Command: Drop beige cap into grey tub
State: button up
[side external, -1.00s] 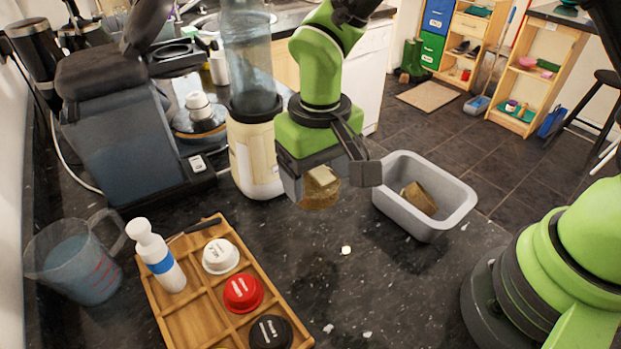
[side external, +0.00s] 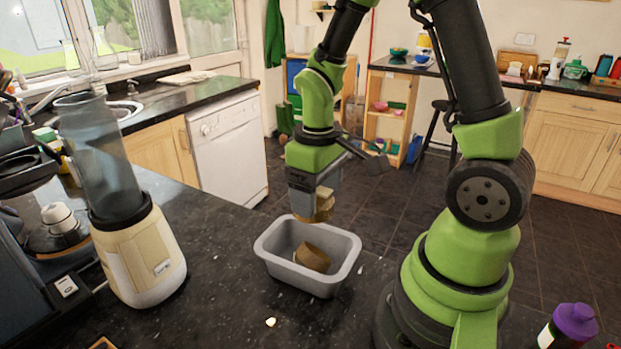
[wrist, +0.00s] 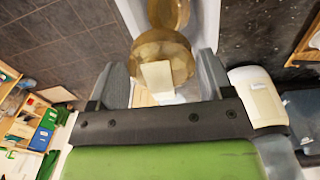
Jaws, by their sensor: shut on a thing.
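My gripper (side external: 312,198) is shut on the beige cap (side external: 325,205), a golden-tan round piece with a paler block on it. The cap hangs above the grey tub (side external: 292,277), near its back edge and apart from its floor. In the wrist view the cap (wrist: 150,50) sits between both fingers of my gripper (wrist: 161,80). A similar tan round piece (side external: 312,258) lies tilted inside the tub; it also shows in the wrist view (wrist: 168,13). The tub's pale wall (wrist: 208,22) shows beyond the cap.
A cream blender (side external: 142,255) with a clear jug stands left of the tub. A small pale bit (side external: 270,322) lies on the dark granite counter in front. A purple-capped bottle (side external: 572,325) is at the lower right. The counter between blender and tub is clear.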

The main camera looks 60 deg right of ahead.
jog(key=shift+f, duration=1.35)
jog(key=o, duration=0.9)
jog(key=shift+r, duration=0.1)
notch_tip(320, 180, up, 10)
jog(key=shift+f, duration=0.1)
